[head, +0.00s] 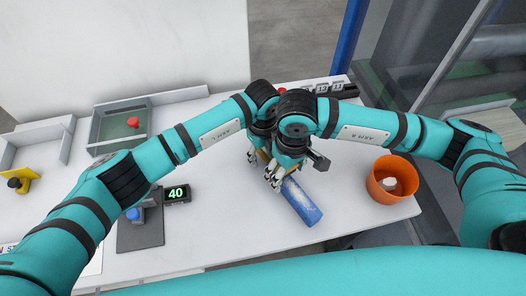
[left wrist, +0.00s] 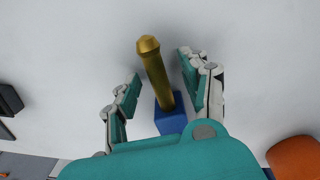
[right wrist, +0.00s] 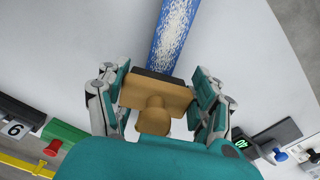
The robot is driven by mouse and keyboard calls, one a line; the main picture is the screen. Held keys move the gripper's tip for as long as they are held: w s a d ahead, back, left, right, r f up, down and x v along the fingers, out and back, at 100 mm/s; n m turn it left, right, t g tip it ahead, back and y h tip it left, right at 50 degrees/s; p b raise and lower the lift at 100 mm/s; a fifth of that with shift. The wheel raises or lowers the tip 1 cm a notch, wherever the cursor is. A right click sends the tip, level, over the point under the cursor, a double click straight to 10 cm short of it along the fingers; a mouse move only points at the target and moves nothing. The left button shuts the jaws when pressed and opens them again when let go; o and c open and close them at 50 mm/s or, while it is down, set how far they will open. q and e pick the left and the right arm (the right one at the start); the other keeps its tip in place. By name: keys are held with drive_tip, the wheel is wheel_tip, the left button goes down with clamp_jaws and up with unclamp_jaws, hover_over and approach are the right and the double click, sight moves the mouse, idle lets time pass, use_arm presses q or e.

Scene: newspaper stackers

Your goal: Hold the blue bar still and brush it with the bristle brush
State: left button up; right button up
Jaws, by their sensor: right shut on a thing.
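The blue bar (head: 302,202) lies on the white table in the head view, its top specked white. In the right wrist view the speckled bar (right wrist: 174,38) runs up from the brush. My right gripper (right wrist: 160,95) is shut on the wooden bristle brush (right wrist: 154,96), whose dark bristle edge is at the bar's near end; contact is unclear. My left gripper (head: 258,153) is beside the right one, largely hidden in the head view. In the left wrist view its fingers (left wrist: 160,80) are apart, around a brass-coloured rod (left wrist: 155,72) by a blue block (left wrist: 170,118), with gaps.
An orange pot (head: 380,191) stands at the right with a pale thing inside. A display reading 40 (head: 177,194) and a grey tray with a red knob (head: 133,122) are at the left. Numbered blocks (head: 336,87) line the back edge.

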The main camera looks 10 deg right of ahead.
use_arm(q)
clamp_jaws()
idle(1.1)
